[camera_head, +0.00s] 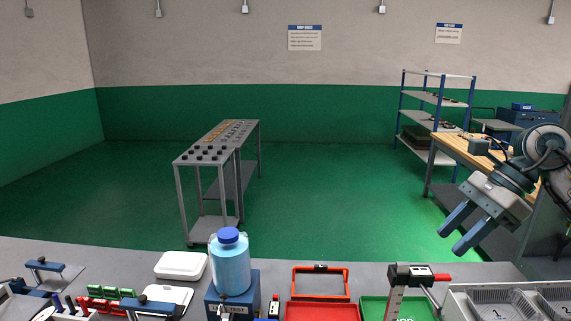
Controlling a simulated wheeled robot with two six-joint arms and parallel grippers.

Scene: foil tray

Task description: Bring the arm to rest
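My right gripper (453,241) hangs in the air at the right, above the workbench (110,257) and near its far edge. Its two blue-grey fingers point down and to the left, with a clear gap between them. Nothing is held in the gap. The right arm comes in from the right edge. My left gripper and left arm do not show.
A blue-capped bottle (230,268) stands on a blue block at the bench's middle. A red tray (322,311), a black-and-red clamp (411,274) and a grey numbered compartment box (452,304) lie to its right. White lidded boxes (181,265) lie left.

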